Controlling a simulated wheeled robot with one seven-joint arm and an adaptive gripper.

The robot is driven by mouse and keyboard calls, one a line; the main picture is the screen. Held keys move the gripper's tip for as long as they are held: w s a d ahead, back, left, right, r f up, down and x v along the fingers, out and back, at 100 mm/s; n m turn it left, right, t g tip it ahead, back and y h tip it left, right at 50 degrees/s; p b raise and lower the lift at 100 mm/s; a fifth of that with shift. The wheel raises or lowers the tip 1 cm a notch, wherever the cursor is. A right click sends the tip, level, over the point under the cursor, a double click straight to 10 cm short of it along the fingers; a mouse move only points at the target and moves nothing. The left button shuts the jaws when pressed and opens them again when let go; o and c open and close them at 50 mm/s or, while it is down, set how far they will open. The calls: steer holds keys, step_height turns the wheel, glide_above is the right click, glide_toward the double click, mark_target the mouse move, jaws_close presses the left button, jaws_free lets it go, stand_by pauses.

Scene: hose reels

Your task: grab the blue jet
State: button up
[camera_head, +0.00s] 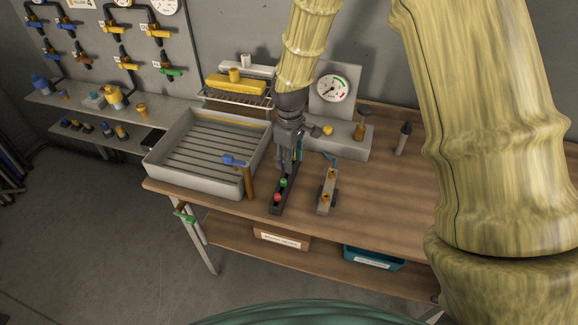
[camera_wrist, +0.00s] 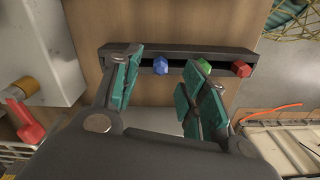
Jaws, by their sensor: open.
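The blue jet (camera_wrist: 161,66) is a small faceted piece in a black slotted holder (camera_wrist: 180,52). A green jet (camera_wrist: 204,66) and a red jet (camera_wrist: 241,68) sit to its right in the same holder. In the head view, the holder (camera_head: 276,208) lies on the workbench with the green jet (camera_head: 283,182) and red jet (camera_head: 277,197) showing; my gripper hides the blue one. My gripper (camera_head: 288,163) points down over the holder's far end. It is open and empty. In the wrist view, its teal-padded fingers lie on either side of the blue jet; I cannot tell the remaining height.
A grey slatted tray (camera_head: 165,158) stands left of the holder, with a blue-handled tap (camera_head: 235,160) at its corner. A small block with brass fittings (camera_head: 327,190) lies to the right. A gauge stand (camera_head: 340,130) stands behind. The bench's front right is clear.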

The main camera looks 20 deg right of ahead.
steer(key=shift+f+p, duration=0.35)
steer(key=shift+f, duration=1)
steer(key=c, duration=0.9)
